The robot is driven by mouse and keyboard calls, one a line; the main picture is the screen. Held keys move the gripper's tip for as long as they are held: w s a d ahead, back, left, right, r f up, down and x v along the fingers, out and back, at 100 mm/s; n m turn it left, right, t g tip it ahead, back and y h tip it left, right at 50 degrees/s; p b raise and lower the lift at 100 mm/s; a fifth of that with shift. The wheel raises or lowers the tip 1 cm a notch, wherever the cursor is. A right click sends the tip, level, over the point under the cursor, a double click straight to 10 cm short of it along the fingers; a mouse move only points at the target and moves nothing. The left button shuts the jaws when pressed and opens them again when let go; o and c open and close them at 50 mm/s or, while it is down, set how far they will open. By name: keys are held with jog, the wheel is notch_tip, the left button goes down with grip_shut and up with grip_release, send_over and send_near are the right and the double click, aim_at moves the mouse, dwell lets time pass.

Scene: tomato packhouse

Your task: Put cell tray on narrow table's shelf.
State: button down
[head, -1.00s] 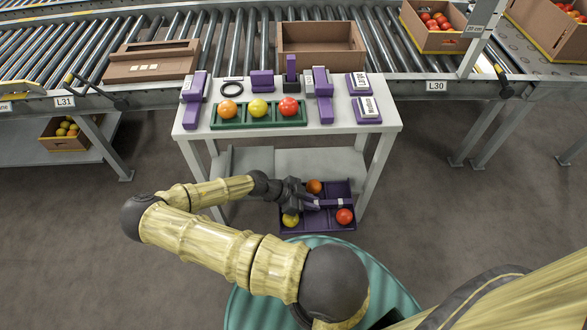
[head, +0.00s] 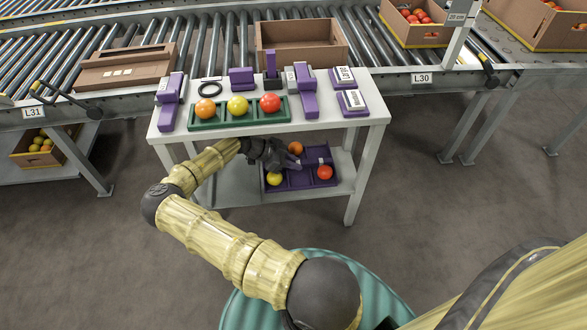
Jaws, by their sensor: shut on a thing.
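The purple cell tray (head: 298,181) is at the lower shelf (head: 236,190) of the narrow white table (head: 325,126), under the tabletop. It looks level and carries an orange, a yellow and a red tomato. My gripper (head: 290,157) reaches in below the tabletop from the left and is shut on the tray near its middle; the fingertips are partly hidden. The tray covers the shelf's right-middle part. I cannot tell whether its underside touches the shelf or hovers just above it.
On the tabletop stand a green tray (head: 240,117) with three tomatoes, several purple items and a black ring (head: 210,86). The table's front right leg (head: 363,178) is right of the tray. The shelf's left part is bare. A roller conveyor (head: 215,45) runs behind.

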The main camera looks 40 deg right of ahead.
jog(key=shift+w+d+b, duration=0.3)
jog(key=shift+w, duration=0.05)
notch_tip(320, 180, down, 4)
jog(key=shift+r+b, duration=0.2)
jog(key=shift+b, duration=1)
jog(key=c, duration=1.3)
grip_release()
jog(key=shift+c, duration=0.2)
jog(key=shift+a+r, duration=0.1)
jog(key=shift+r, duration=0.05)
jog(key=p+v, duration=0.3)
jog(key=v, duration=0.4)
jog(key=shift+w+a+r, duration=0.1)
jog(key=shift+a, duration=0.05)
